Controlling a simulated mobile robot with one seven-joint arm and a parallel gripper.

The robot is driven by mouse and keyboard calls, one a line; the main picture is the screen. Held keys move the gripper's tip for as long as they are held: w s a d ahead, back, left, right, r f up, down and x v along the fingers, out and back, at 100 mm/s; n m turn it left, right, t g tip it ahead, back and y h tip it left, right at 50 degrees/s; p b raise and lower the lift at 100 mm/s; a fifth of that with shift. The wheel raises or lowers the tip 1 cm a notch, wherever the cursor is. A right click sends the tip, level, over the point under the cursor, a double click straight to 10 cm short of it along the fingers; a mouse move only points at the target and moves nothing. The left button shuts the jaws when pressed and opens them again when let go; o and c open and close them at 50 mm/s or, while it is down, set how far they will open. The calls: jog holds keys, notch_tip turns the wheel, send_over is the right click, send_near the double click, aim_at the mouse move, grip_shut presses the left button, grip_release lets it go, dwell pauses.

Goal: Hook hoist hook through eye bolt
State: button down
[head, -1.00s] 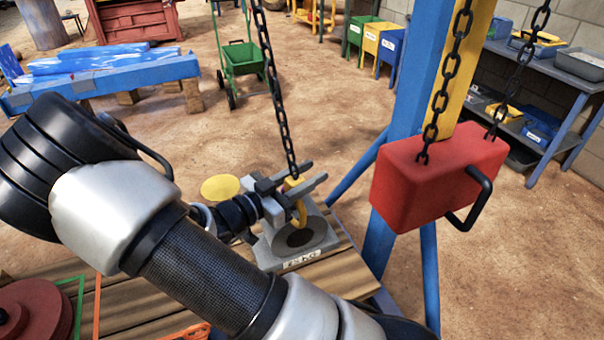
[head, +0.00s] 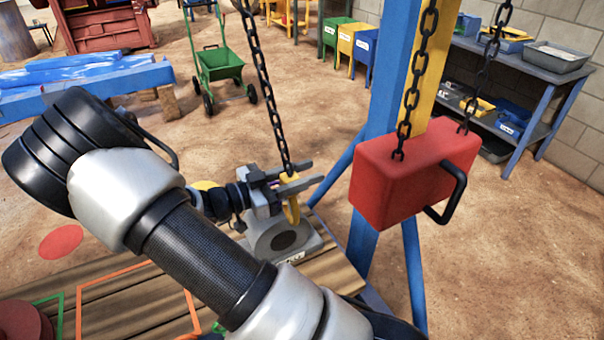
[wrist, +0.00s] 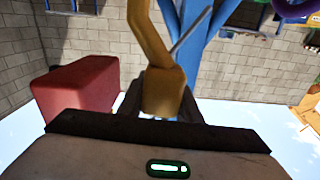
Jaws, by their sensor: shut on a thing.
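The yellow hoist hook (head: 292,207) hangs from a dark chain (head: 262,90) in the head view. My gripper (head: 292,184) is shut on the hook's upper part, and the hook's curved end hangs below the fingers. In the wrist view the yellow hook (wrist: 162,90) fills the space between the fingers. Below and just behind the hook is a grey block (head: 290,245) with a round dark recess and a white label, standing on the wooden table. I cannot make out the eye bolt clearly; the hook and gripper cover the block's top.
The red hoist box (head: 400,180) with a black handle hangs on chains right of my gripper, before a blue post (head: 385,110). The wooden tabletop (head: 130,290) has coloured outlines. A green cart (head: 218,70) and a grey shelf (head: 530,65) stand farther back.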

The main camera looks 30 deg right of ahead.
jog(key=shift+f, duration=0.25)
jog(key=w, duration=0.2)
jog(key=w+f+b, duration=0.1)
jog(key=w, duration=0.1)
jog(key=shift+f, duration=0.15)
dwell(0.5)
jog(key=shift+w, duration=0.1)
jog(key=w, duration=0.2)
jog(key=w+r, duration=0.1)
jog(key=shift+w+b, duration=0.3)
jog(key=shift+w, duration=0.1)
dwell(0.4)
jog(key=shift+w+r, duration=0.1)
jog(key=shift+r, duration=0.05)
